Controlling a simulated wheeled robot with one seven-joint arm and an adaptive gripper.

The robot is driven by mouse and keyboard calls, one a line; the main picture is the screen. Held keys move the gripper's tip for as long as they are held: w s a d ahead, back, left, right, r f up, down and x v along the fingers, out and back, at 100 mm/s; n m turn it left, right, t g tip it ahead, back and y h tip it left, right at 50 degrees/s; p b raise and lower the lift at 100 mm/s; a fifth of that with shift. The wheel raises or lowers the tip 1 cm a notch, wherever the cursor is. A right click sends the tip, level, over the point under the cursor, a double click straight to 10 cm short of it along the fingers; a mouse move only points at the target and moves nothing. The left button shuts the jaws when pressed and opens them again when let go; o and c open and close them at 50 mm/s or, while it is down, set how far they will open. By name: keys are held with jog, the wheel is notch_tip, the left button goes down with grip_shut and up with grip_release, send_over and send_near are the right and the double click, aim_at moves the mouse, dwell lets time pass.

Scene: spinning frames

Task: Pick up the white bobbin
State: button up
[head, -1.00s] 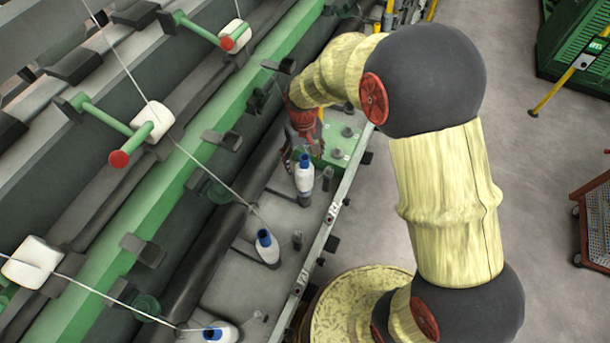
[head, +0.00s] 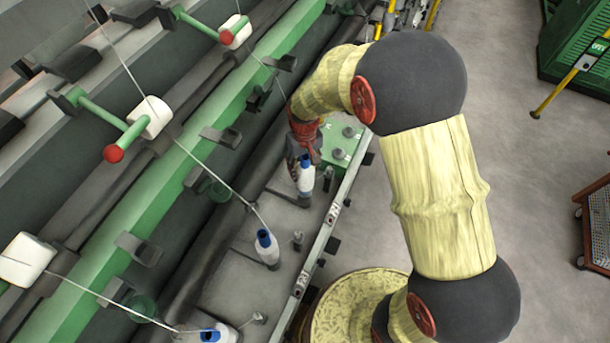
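A white bobbin with a blue top (head: 306,181) stands upright on the grey rail of the spinning frame. My gripper (head: 304,160) is right at this bobbin's top, with a dark finger on its left side. The other finger is small and hard to make out, so I cannot tell whether the fingers touch the bobbin. Two more white bobbins with blue tops stand nearer along the same rail, one in the middle (head: 267,247) and one at the bottom edge (head: 222,334).
White rolls (head: 152,117) sit on green arms with red knobs at the upper left, with thread running down. A green box (head: 341,146) lies just beyond my gripper.

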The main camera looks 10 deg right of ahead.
jog(key=c, duration=0.9)
jog(key=shift+r, duration=0.15)
